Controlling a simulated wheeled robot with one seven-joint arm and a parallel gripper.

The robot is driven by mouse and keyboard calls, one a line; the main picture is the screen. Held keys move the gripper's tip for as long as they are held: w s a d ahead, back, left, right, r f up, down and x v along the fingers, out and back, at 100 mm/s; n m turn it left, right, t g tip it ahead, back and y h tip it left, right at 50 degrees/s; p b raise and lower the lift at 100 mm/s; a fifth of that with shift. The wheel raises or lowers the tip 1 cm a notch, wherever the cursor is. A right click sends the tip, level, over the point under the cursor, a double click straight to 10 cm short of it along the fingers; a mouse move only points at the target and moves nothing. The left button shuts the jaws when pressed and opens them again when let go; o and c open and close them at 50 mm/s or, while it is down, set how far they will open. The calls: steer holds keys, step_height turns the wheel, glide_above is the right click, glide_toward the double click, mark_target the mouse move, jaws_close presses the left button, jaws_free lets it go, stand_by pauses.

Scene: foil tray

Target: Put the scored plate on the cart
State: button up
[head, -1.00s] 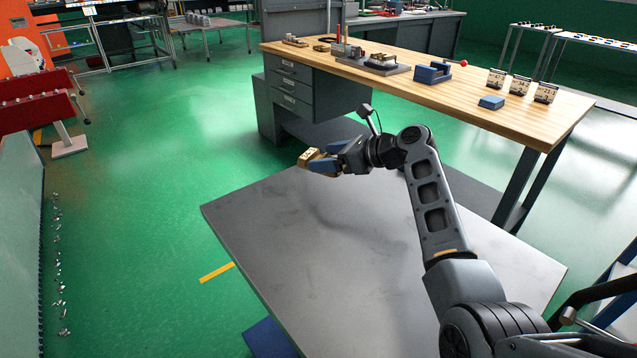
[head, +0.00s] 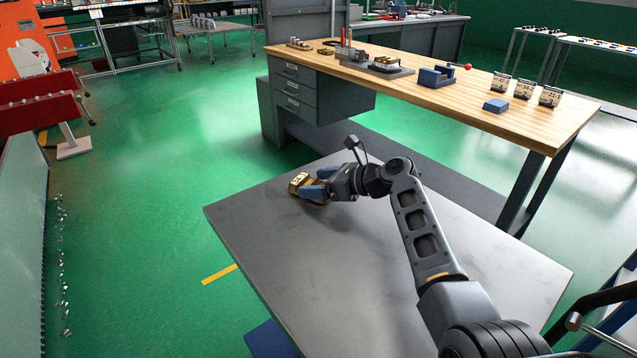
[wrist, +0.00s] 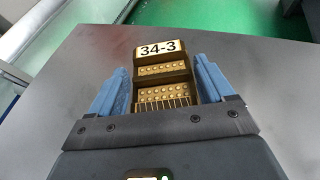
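The scored plate (head: 302,182) is a small brass-coloured block. The cart (head: 360,270) has a wide, bare grey top. The plate is low over its far left part; I cannot tell whether it touches the surface.
A wooden workbench (head: 420,98) with drawers stands behind the cart. It carries a blue block (head: 496,105), several label stands and small fixtures. Most of the cart top is clear. Green floor (head: 150,220) lies open to the left.

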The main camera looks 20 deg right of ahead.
steer(key=o, duration=0.3)
steer(key=shift+s+d+r+p, duration=0.25)
steer(key=shift+r+p, duration=0.05)
steer(key=shift+p, duration=0.3)
steer(key=p+v, duration=0.9)
steer(key=shift+s+d+r, duration=0.15)
steer(key=shift+d+r, duration=0.05)
steer(key=shift+r, duration=0.05)
steer(key=shift+s+d+p, duration=0.45)
steer(key=shift+s+p, duration=0.15)
